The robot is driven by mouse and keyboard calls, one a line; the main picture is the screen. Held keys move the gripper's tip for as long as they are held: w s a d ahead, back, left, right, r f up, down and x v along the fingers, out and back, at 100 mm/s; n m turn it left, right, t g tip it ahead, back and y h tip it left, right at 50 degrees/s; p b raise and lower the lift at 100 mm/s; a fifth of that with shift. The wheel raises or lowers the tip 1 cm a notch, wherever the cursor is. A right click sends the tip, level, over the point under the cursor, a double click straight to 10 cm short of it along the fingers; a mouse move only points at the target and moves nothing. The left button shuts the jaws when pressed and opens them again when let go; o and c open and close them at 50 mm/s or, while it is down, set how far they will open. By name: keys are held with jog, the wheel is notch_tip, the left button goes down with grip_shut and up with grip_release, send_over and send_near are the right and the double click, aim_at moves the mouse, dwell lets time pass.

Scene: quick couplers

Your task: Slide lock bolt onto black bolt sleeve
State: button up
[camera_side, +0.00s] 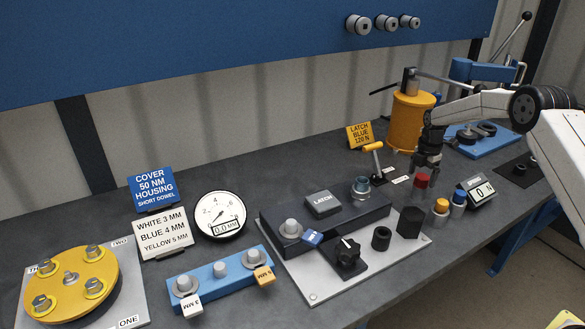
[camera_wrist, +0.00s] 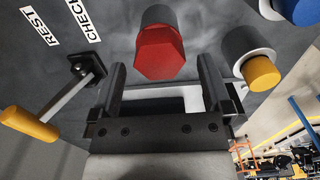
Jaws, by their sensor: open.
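My gripper (camera_side: 427,163) is open and points down at the right of the bench. In the wrist view its fingers (camera_wrist: 160,84) are apart with nothing between them. A red hex-headed piece on a grey cylinder (camera_wrist: 163,52) stands just beyond the fingertips; it also shows in the side view (camera_side: 421,182), just below the gripper. A black ring-shaped sleeve (camera_side: 381,239) with a dark hole stands upright on the light plate, left of and nearer than the gripper. No label tells which piece is the lock bolt; the red one is the closest to my fingers.
Yellow-topped (camera_side: 441,206) and blue-topped (camera_side: 458,198) pieces stand close right of the red one. A black hex block (camera_side: 410,221), a black knob (camera_side: 347,251) and a dark latch housing (camera_side: 323,203) are nearby. A yellow-handled lever (camera_side: 373,147) rises just left of my gripper.

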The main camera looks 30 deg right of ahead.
jog(key=shift+f, duration=0.95)
grip_shut()
